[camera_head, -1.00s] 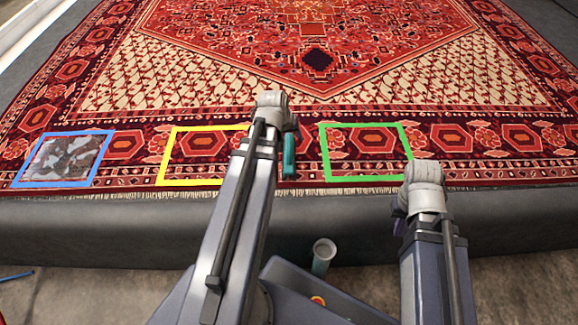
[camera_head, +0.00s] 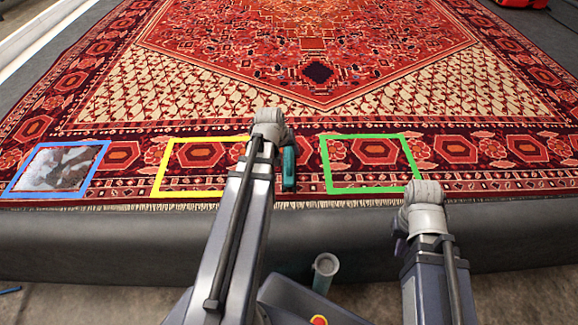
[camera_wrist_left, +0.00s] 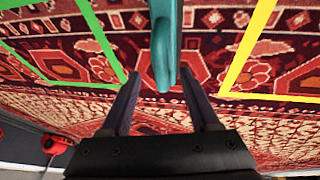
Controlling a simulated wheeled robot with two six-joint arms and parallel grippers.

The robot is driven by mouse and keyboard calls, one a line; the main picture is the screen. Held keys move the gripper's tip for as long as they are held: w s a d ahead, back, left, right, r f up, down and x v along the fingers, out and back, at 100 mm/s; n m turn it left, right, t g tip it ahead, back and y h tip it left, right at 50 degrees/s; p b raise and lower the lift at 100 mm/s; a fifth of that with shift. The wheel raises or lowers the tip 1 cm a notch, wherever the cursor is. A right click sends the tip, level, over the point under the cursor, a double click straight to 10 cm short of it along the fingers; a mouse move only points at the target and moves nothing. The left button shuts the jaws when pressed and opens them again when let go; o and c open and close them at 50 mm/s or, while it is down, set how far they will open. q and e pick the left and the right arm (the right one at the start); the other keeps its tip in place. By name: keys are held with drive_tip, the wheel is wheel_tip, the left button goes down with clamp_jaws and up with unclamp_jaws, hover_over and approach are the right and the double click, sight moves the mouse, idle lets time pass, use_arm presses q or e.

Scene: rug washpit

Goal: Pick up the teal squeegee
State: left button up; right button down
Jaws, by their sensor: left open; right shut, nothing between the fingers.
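The teal squeegee (camera_head: 289,168) lies on the rug between the yellow and green frames, partly hidden by my left arm in the head view. In the left wrist view its teal body (camera_wrist_left: 163,42) runs in from the top edge, and its end lies between my left fingertips. My left gripper (camera_wrist_left: 160,82) is open, with a finger on each side of the squeegee and visible gaps. In the head view its fingers are hidden behind the wrist. My right gripper (camera_head: 400,245) is at the front edge of the rug platform, mostly hidden by its wrist, shut and empty.
The patterned red rug (camera_head: 300,100) covers a grey platform (camera_head: 130,235). On it are a blue frame (camera_head: 88,172) around a dirty grey patch, a yellow frame (camera_head: 164,168) and a green frame (camera_head: 412,158). A red object (camera_head: 520,3) sits at the far right.

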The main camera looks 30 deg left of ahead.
sight(288, 154)
use_arm(q)
drive_tip(key=b+x, duration=0.4)
drive_tip(key=x, duration=0.1)
drive_tip(key=shift+w+a+r, duration=0.1)
drive_tip(key=shift+a, duration=0.05)
drive_tip(key=shift+r, duration=0.1)
drive_tip(key=shift+c, duration=0.3)
clamp_jaws()
idle(0.8)
